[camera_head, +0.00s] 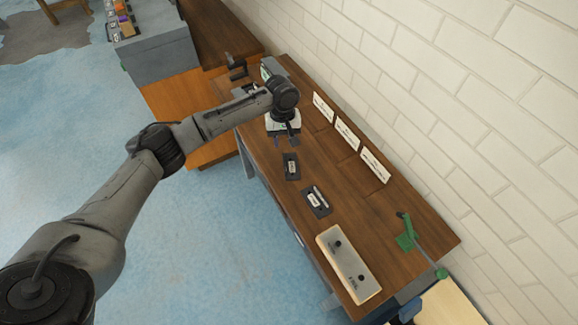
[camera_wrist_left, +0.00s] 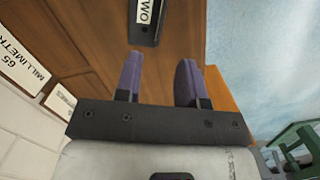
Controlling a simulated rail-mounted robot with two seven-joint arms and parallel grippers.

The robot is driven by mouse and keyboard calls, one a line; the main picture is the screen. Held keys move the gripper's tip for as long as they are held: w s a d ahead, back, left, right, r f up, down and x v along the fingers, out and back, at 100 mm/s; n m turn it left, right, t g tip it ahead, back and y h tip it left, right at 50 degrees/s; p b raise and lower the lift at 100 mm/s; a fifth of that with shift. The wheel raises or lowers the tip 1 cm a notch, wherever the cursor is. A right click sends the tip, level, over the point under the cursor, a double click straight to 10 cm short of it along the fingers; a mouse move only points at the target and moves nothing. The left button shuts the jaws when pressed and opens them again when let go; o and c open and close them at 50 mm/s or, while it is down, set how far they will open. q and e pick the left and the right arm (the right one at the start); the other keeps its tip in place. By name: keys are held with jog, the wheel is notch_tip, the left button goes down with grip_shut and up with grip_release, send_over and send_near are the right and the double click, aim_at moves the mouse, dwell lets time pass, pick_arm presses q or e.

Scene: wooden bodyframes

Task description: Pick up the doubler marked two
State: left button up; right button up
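The doubler marked TWO is a dark plate (camera_wrist_left: 146,33) with a white label, at the top of the left wrist view and cut off by its edge. In the head view a dark plate with a white label (camera_head: 291,166) lies on the wooden bench just beyond my left gripper (camera_head: 287,141); it appears to be the same piece, though its label is too small to read. In the left wrist view my left gripper (camera_wrist_left: 159,72) has its two purple fingers apart, with nothing between them. The plate is ahead of the fingertips, not touching them. My right gripper is not in view.
A second dark labelled plate (camera_head: 317,201) and a pale block with dark knobs (camera_head: 348,264) lie farther along the bench (camera_head: 375,215). White signs (camera_head: 347,133) stand along the brick wall side. A green tool (camera_head: 406,236) is near the bench's right end.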

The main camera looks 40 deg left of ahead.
pick_arm(q)
send_over(284, 162)
jog(key=w, duration=0.1)
jog(key=f, duration=0.4)
jog(key=shift+a+f+b, duration=0.1)
jog(key=shift+a+b, duration=0.2)
jog(key=shift+a, duration=0.05)
jog(key=shift+s+d+f+b, duration=0.15)
jog(key=shift+f+b, duration=0.15)
jog(key=shift+f, duration=0.55)
jog(key=shift+s+d+f+b, duration=0.15)
jog(key=shift+s+f+b, duration=0.1)
jog(key=shift+f, duration=0.6)
jog(key=shift+s+d+f+b, duration=0.15)
jog(key=shift+f+b, duration=0.15)
jog(key=shift+f, duration=0.55)
jog(key=shift+c, duration=0.3)
grip_shut()
